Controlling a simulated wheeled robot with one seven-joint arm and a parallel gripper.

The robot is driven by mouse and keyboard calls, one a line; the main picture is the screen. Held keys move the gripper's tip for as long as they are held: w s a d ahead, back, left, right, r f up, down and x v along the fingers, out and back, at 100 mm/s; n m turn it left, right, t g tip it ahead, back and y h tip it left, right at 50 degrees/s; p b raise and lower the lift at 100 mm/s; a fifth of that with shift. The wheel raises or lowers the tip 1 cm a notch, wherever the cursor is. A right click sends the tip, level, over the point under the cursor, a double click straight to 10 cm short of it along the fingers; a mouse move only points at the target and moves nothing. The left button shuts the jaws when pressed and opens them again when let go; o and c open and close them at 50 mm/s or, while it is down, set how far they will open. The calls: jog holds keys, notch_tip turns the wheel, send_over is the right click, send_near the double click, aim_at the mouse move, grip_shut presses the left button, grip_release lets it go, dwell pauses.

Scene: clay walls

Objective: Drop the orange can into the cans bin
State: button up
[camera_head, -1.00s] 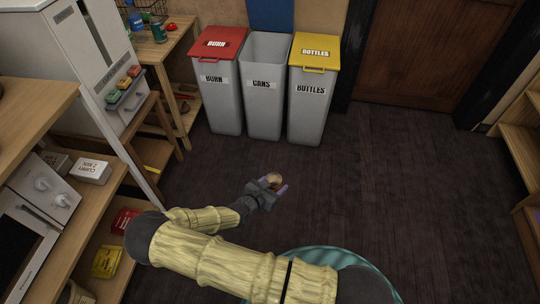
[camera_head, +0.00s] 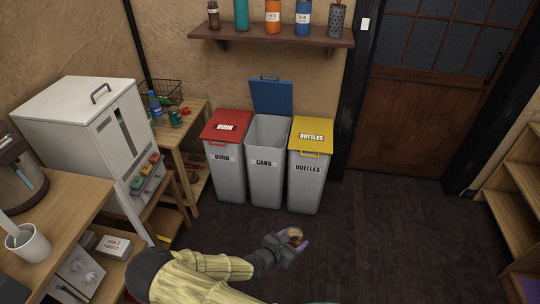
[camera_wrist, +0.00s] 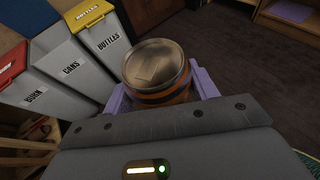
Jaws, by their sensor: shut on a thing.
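My gripper (camera_head: 294,242) is shut on the orange can (camera_head: 295,233) and holds it over the dark floor, in front of the bins. In the wrist view the orange can (camera_wrist: 158,72) shows its metal top and orange side between the purple fingers. The cans bin (camera_head: 265,180) is the middle grey bin, labelled CANS, with its blue lid (camera_head: 271,97) raised against the wall. It also shows in the wrist view (camera_wrist: 75,72), to the left of the can. The can is apart from the bin.
The burn bin (camera_head: 226,175) with a red lid stands left of it, and the bottles bin (camera_head: 306,182) with a yellow lid stands right. Both lids are shut. A wall shelf (camera_head: 270,37) with bottles hangs above. The floor (camera_head: 400,230) at right is clear.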

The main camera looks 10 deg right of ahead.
aim_at(300, 236)
jog(key=shift+g, duration=0.4)
jog(key=r+p, duration=0.1)
jog(key=r, duration=0.1)
jog(key=d+r+p, duration=0.1)
jog(key=r+p, duration=0.1)
jog(key=r, duration=0.1)
jog(key=s+r+p, duration=0.1)
jog(key=r+p, duration=0.1)
jog(key=shift+d+r, duration=0.3)
jog(key=shift+f+h, duration=0.1)
jog(key=shift+h, duration=0.2)
